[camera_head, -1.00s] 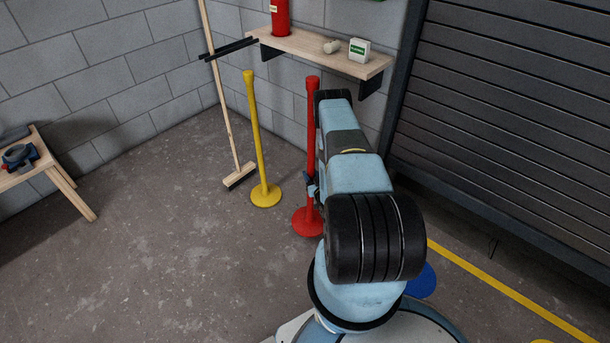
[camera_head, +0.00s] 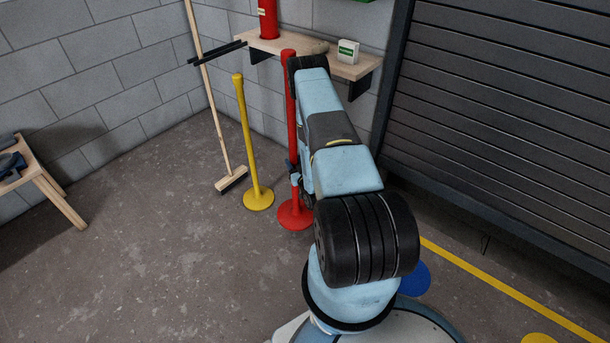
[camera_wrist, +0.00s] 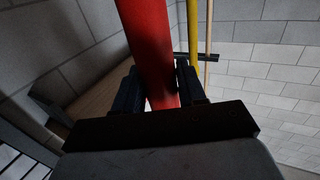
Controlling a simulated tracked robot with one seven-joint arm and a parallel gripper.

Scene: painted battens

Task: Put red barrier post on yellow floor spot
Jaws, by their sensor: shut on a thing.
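The red barrier post (camera_head: 291,120) stands upright left of my arm in the head view, with its round red base (camera_head: 296,216) at the bottom. My gripper (camera_wrist: 158,85) is shut on the post's shaft, which shows between the two dark fingers in the wrist view (camera_wrist: 149,45). In the head view my arm hides most of the gripper. The post seems raised a little off the floor; the gap under its base is hard to see. The yellow floor spot (camera_head: 539,339) is cut off by the bottom right edge of the head view.
A yellow post (camera_head: 250,140) stands close left of the red one, with a broom (camera_head: 212,110) behind. A wooden shelf (camera_head: 355,68) is on the wall. A blue floor spot (camera_head: 414,279) lies right of my arm, near a yellow line (camera_head: 500,287). Left floor is open.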

